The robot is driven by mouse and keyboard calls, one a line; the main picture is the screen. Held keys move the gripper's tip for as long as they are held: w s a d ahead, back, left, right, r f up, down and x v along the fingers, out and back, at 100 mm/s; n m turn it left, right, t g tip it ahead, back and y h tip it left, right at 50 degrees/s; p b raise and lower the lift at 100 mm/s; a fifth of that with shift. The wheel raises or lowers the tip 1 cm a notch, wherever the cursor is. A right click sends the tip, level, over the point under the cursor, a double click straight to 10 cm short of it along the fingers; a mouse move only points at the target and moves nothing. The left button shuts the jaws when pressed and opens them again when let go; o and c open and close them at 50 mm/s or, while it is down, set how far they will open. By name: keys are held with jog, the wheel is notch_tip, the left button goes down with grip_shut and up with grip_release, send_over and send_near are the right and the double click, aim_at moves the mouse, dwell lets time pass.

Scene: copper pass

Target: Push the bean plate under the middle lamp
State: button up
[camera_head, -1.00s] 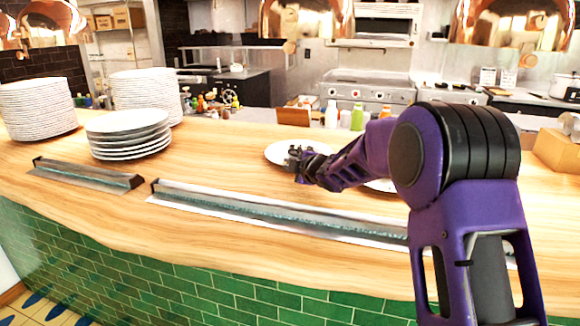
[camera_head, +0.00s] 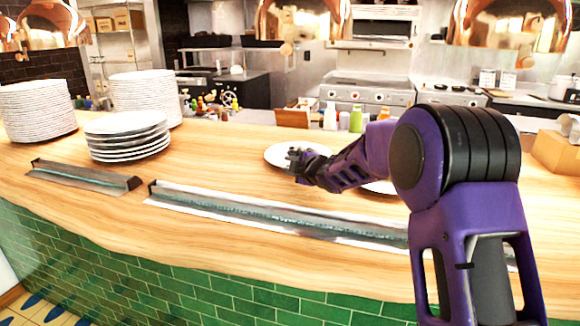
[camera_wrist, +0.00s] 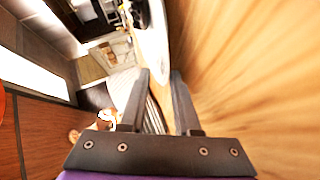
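A white plate (camera_head: 278,154) lies on the wooden counter, partly hidden by my gripper (camera_head: 294,160), which is low at its near right side. I cannot tell whether they touch. A second white plate (camera_head: 380,187) is mostly hidden behind my arm. No beans can be made out on either, so I cannot tell which is the bean plate. The middle copper lamp (camera_head: 304,20) hangs above and behind the first plate. In the wrist view my gripper (camera_wrist: 160,74) has its two fingers apart, nothing clearly held. A white curved surface (camera_wrist: 152,38) shows beyond the fingertips.
Stacks of white plates (camera_head: 128,136) stand on the left of the counter (camera_head: 215,165). A metal strip (camera_head: 270,214) runs along the front edge. Other copper lamps (camera_head: 510,22) hang right and left. Bottles (camera_head: 356,118) stand behind the plates. A cardboard box (camera_head: 556,150) is at right.

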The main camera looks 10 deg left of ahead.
jog(key=shift+s+f, duration=0.25)
jog(key=shift+f, duration=0.15)
jog(key=shift+s+d+r, duration=0.1)
jog(key=shift+s, duration=0.15)
jog(key=v, duration=1)
jog(key=p+v, duration=0.1)
jog(key=v, duration=0.4)
jog(key=shift+d+r, duration=0.2)
jog(key=shift+r, duration=0.25)
jog(key=shift+s+d+r, duration=0.1)
jog(key=shift+s+d, duration=0.3)
jog(key=shift+s, duration=0.1)
